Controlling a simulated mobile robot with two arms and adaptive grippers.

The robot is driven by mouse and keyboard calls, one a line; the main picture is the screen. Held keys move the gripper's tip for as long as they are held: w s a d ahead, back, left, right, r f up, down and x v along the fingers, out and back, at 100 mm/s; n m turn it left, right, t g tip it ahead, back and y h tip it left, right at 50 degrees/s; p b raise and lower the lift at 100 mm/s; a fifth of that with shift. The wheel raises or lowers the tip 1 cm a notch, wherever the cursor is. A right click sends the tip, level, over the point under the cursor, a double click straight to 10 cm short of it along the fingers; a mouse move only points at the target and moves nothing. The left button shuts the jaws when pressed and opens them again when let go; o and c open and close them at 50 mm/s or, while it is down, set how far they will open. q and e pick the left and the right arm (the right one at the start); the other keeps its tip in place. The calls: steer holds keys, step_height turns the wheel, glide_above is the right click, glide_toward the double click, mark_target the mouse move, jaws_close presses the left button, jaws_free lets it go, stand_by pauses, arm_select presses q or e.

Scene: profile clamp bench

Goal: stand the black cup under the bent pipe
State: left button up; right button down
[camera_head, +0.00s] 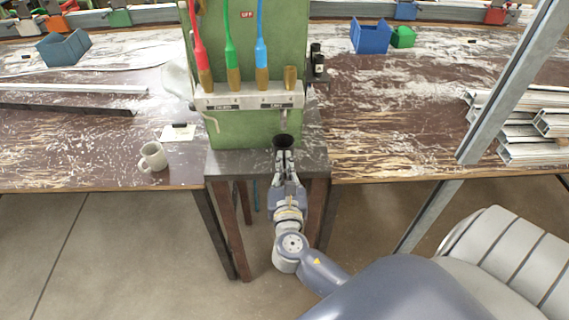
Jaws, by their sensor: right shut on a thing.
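The black cup (283,141) is at the front of the green machine (232,128), over the grey ledge, with its dark open top facing up. My right gripper (283,160) reaches up from below and is shut on the cup from the near side. A short grey pipe (284,117) hangs from the right part of the machine's pale panel, just above and behind the cup. A thin pale bent pipe (212,123) hangs from the panel's left end, well left of the cup. I cannot tell whether the cup touches the ledge. My left gripper is not in view.
The ledge (232,163) is clear left of the cup. A pale mug (152,157) stands on the worn bench to the left. Red, green and blue handles (231,55) rise above the panel. Metal profiles (532,125) lie at right, behind a slanted grey post (500,95).

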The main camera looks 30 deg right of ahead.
steer(key=shift+f, duration=0.15)
steer(key=c, duration=1.7)
jaws_free()
steer(key=shift+s, duration=0.1)
steer(key=shift+p+v, duration=0.3)
steer(key=shift+v, duration=4.6)
steer(key=shift+a, duration=0.1)
